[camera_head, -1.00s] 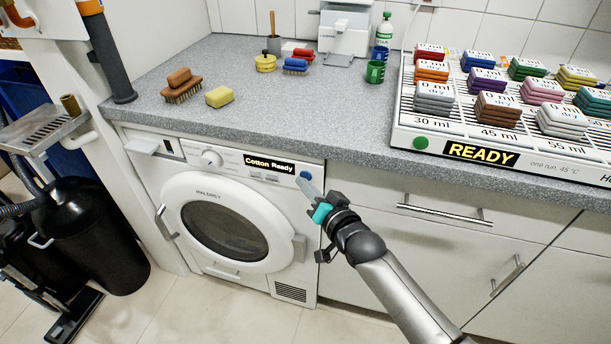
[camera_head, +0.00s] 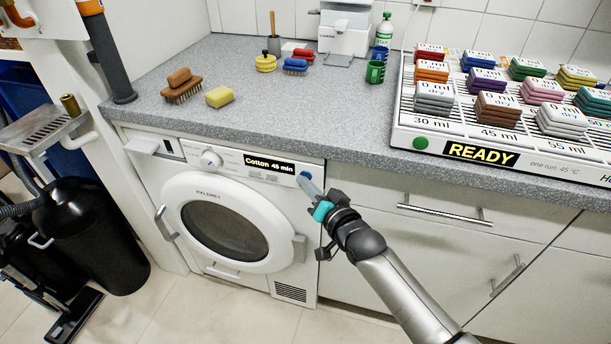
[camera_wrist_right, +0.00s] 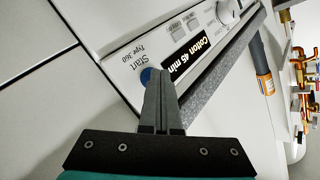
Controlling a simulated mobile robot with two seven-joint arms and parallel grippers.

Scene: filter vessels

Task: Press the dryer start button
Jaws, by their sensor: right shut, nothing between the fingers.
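The white dryer (camera_head: 225,190) stands under the counter, with its round door closed. Its display (camera_head: 268,164) reads "Cotton 45 min", and so does the display in the right wrist view (camera_wrist_right: 195,57). The blue start button (camera_head: 305,175) is at the right end of the panel. In the right wrist view the button (camera_wrist_right: 146,74), labelled "Start", is partly covered by the fingertips. My right gripper (camera_head: 308,184) is shut and empty, with its tips at the button; I cannot tell whether they touch it. My left gripper is not in view.
The grey counter (camera_head: 330,110) overhangs the dryer just above the panel. Drawers with a bar handle (camera_head: 445,213) lie to the right. A white rack (camera_head: 400,130) with coloured stacks and a "READY" display stands on the counter. A black bin (camera_head: 95,235) is at the left.

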